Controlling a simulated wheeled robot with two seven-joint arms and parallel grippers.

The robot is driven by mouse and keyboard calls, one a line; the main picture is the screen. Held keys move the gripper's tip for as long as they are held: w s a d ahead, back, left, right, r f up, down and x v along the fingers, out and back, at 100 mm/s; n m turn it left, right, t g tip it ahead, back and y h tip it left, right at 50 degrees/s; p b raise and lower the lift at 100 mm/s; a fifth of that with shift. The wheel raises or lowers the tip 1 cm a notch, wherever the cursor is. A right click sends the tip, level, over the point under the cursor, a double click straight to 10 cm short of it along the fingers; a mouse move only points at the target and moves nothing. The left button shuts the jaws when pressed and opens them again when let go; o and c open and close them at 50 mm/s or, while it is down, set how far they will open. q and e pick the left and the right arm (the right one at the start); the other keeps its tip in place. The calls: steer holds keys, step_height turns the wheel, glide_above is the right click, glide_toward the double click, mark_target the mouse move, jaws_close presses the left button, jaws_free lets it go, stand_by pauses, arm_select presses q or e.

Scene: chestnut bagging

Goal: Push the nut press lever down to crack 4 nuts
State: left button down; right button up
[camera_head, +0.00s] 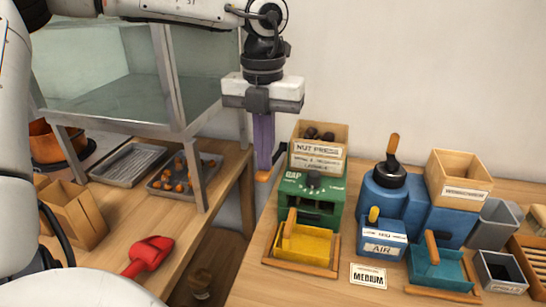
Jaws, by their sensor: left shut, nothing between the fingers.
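The nut press is a green box (312,200) on the right table, with a wooden hopper (319,161) labelled NUT PRESS on top. Dark nuts (318,133) show in the hopper. A yellow tray (305,243) with a wooden handle stands at its front. A thin dark bar (281,154) shows at the press's left side; I cannot tell if it is the lever. My left gripper (262,177) points straight down, just left of the hopper in the picture. Its purple fingers are shut and empty. I cannot tell if they touch the press. My right gripper is out of view.
A blue machine (400,205) labelled AIR, a teal tray (441,266), a wooden bin (458,176) and a MEDIUM card (369,276) stand to the right. The left table holds a glass-sided hood, metal trays (128,163), and a red scoop (148,256). A gap separates the tables.

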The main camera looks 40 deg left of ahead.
mark_target(264, 175)
arm_select(q)
steer(key=shift+s+f+b, duration=0.15)
steer(key=shift+f+b, duration=0.9)
steer(key=shift+f, duration=0.05)
steer(key=shift+s+d+f+b, duration=0.15)
steer(key=shift+f+b, duration=0.95)
steer(key=shift+f, duration=0.05)
steer(key=shift+s+f+b, duration=0.15)
steer(key=shift+f+b, duration=0.9)
steer(key=shift+f, duration=0.15)
